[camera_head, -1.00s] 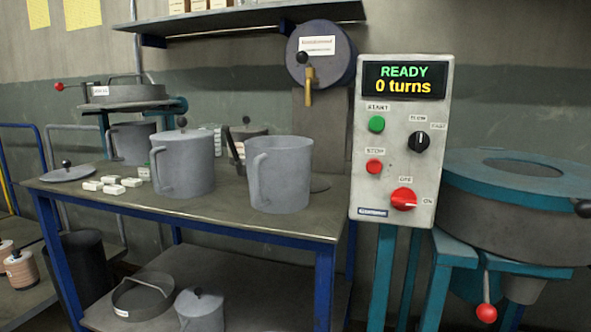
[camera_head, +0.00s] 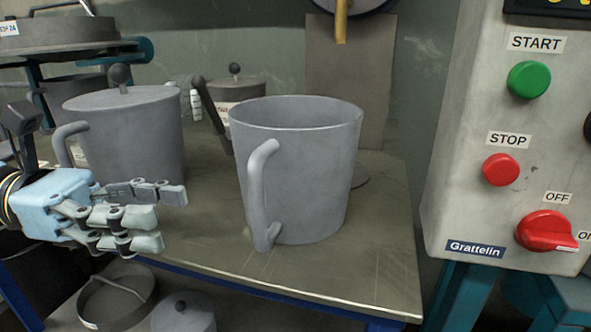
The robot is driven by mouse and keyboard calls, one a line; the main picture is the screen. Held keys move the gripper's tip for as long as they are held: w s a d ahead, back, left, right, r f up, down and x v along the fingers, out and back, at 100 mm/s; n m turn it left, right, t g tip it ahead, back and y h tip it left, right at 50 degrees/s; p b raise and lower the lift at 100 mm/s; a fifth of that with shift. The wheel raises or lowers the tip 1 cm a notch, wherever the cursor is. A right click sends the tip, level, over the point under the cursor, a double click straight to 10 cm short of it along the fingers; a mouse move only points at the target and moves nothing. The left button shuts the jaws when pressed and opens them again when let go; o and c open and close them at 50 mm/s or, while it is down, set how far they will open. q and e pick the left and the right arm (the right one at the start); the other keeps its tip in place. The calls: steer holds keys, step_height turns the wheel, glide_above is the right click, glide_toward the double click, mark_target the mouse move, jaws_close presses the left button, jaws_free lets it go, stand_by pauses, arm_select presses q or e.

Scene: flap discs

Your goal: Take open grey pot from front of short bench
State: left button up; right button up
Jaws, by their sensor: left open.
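The open grey pot (camera_head: 310,170) stands upright near the front edge of the short bench (camera_head: 385,270). Its rim is open, and its handle (camera_head: 258,195) is on the side toward the front left. My left gripper (camera_head: 170,215) is open and empty, to the left of the pot, with its fingers pointing right toward the handle. A clear gap separates the fingertips from the handle. My right gripper is not in view.
A lidded grey pot (camera_head: 130,125) stands left of the open pot, behind my left gripper. A control box (camera_head: 475,120) with buttons stands close on the right. A lidded pot (camera_head: 183,312) and a round sieve (camera_head: 118,300) are on the lower shelf. Bare bench top lies right of the pot.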

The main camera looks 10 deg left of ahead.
mark_target(260, 245)
arm_select(q)
steer(key=d, duration=0.3)
steer(key=w+d+b, duration=0.1)
steer(key=d, duration=0.2)
steer(key=shift+w+d+b, duration=0.15)
steer(key=shift+b, duration=0.15)
steer(key=d, duration=0.3)
steer(key=shift+w+d+f, duration=0.1)
steer(key=shift+w+f, duration=0.05)
steer(key=shift+w, duration=0.2)
steer(key=shift+d, duration=0.45)
steer(key=shift+c, duration=0.6)
jaws_close()
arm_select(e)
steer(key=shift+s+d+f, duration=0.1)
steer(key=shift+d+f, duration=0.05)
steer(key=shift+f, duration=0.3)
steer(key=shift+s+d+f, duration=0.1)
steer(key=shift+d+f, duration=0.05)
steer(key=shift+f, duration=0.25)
